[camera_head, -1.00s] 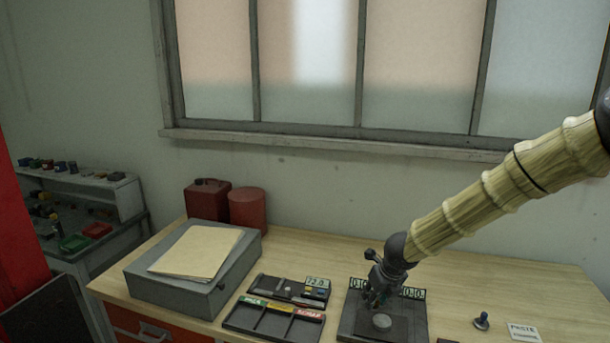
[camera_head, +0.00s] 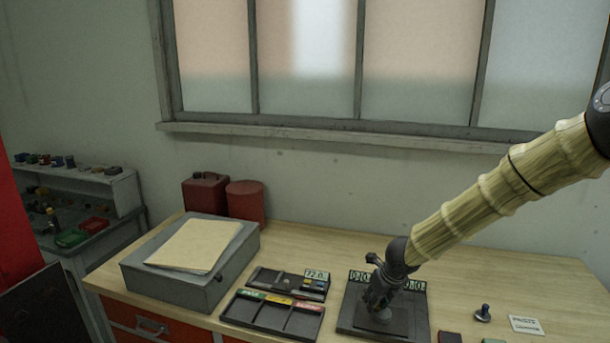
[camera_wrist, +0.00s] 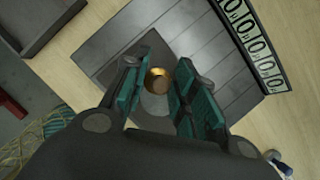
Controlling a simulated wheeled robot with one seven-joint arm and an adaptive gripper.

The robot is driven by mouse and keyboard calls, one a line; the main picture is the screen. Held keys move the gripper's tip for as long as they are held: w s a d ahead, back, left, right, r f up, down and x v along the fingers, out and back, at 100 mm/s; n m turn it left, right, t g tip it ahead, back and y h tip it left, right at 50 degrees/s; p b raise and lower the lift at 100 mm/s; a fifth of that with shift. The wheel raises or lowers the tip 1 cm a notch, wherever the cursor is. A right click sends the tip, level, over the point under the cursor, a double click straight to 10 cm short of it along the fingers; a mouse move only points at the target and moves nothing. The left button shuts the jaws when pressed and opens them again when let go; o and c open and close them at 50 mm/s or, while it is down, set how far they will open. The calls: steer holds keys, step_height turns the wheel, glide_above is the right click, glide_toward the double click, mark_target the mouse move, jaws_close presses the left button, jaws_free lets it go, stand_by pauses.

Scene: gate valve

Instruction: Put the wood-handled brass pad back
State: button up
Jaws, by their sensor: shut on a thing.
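In the wrist view a small round brown, wood-like piece with a brass-coloured rim (camera_wrist: 158,74) sits between the fingertips of my gripper (camera_wrist: 156,86). My fingers are closed on its sides. A grey round surface shows just under it, and I cannot tell whether they touch. In the head view my gripper (camera_head: 378,304) points down over the dark square plate (camera_head: 352,318) with number displays (camera_head: 360,277) along its back edge. The held piece is hidden there by my fingers.
A dark tray (camera_head: 247,319) with green, yellow and red labels lies left of the plate. Behind it is a device with a display (camera_head: 315,275). A grey box (camera_head: 225,262) stands at left.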

steer(key=r+p, duration=0.3)
steer(key=shift+s+a+r, duration=0.1)
steer(key=shift+a+r, duration=0.15)
steer(key=shift+r, duration=0.15)
steer(key=shift+w+a+r+p, duration=0.15)
steer(key=shift+w+r+p, duration=0.05)
steer(key=shift+r+p, duration=0.8)
steer(key=shift+s+r+p, duration=0.1)
steer(key=shift+r+p, duration=0.8)
steer(key=shift+r, duration=0.2)
